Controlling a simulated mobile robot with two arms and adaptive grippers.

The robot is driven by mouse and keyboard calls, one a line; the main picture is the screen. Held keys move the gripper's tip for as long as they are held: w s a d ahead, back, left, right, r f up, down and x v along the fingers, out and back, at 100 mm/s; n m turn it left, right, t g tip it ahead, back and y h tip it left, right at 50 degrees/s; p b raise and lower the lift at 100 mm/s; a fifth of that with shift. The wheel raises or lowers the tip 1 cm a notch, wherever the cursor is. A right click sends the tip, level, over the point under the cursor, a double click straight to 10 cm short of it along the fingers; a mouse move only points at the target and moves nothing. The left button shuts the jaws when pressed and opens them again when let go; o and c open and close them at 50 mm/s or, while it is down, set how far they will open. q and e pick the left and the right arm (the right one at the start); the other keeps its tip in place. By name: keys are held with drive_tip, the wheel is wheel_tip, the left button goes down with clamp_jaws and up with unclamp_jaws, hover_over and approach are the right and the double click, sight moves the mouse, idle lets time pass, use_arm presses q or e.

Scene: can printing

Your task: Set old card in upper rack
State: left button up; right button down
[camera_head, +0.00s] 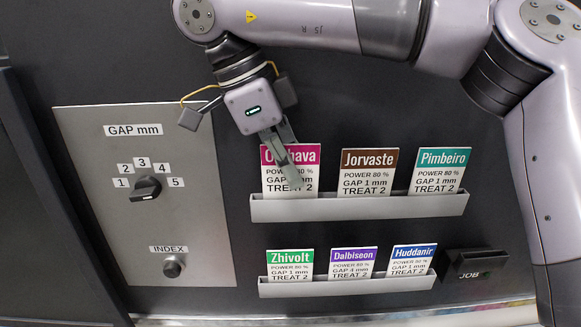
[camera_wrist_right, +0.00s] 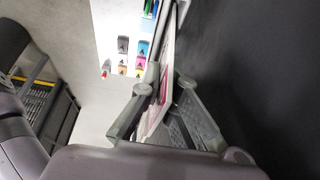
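A pink-headed card (camera_head: 273,176), its name partly covered and ending in "hava", stands upright in the left place of the upper rack (camera_head: 360,208). My right gripper (camera_head: 291,172) reaches down to it from above, with a finger across the card's front. In the right wrist view the card (camera_wrist_right: 160,82) shows nearly edge-on between the two fingers of my right gripper (camera_wrist_right: 165,88). Whether both fingers press on it I cannot tell. A Jorvaste card (camera_head: 367,173) and a Pimbeiro card (camera_head: 438,172) stand to its right in the same rack. My left gripper is not in view.
The lower rack (camera_head: 345,288) holds Zhivolt (camera_head: 290,265), Dalbiseon (camera_head: 352,264) and Huddanir (camera_head: 412,260) cards. A black JOB holder (camera_head: 475,264) at the lower right shows no card. A grey panel (camera_head: 200,215) with a GAP knob (camera_head: 145,188) and an INDEX button (camera_head: 173,267) is at left.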

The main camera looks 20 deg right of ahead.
drive_tip(key=c, duration=2.3)
unclamp_jaws()
drive_tip(key=shift+f, duration=0.4)
drive_tip(key=o, duration=0.6)
drive_tip(key=v, duration=1)
drive_tip(key=shift+a+f, duration=0.1)
drive_tip(key=shift+v, duration=1.05)
